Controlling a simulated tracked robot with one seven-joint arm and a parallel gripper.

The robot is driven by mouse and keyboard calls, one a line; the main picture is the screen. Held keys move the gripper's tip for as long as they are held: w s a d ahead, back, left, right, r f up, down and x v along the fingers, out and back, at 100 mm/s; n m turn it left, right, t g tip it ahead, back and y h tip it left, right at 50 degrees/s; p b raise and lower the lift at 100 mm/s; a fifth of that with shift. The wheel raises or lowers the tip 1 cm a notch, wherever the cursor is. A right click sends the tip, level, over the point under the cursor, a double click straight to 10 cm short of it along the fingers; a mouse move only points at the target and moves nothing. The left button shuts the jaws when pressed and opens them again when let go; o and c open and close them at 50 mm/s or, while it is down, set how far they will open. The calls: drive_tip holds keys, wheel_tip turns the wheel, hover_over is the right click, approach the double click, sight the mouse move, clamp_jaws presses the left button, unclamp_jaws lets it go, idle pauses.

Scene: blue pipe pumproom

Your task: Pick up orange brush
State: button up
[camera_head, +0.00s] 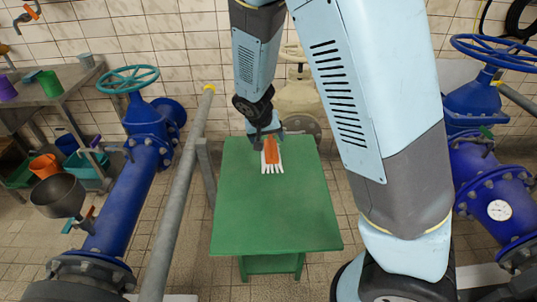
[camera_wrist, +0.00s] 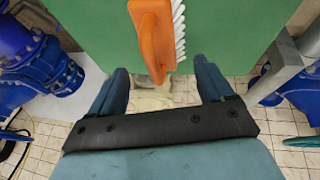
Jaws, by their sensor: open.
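The orange brush (camera_head: 271,152) lies near the far edge of the green table (camera_head: 275,215), with white bristles or prongs showing beside it. My gripper (camera_head: 265,136) is over the table's far edge, close to the brush.
A grey railing pipe (camera_head: 180,190) and a blue pipe with a teal handwheel (camera_head: 128,78) stand left of the table. Blue valves and a gauge (camera_head: 499,210) stand at the right. A cream valve body (camera_head: 297,97) is behind the table. The table's front part is clear.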

sight(271, 155)
drive_tip(key=shift+w+x, duration=0.15)
drive_tip(key=shift+x, duration=1.2)
drive_tip(key=shift+w+x, duration=0.1)
drive_tip(key=shift+x, duration=1.25)
drive_tip(key=shift+r, duration=0.1)
drive_tip(key=shift+c, duration=0.3)
drive_tip(key=c, duration=0.9)
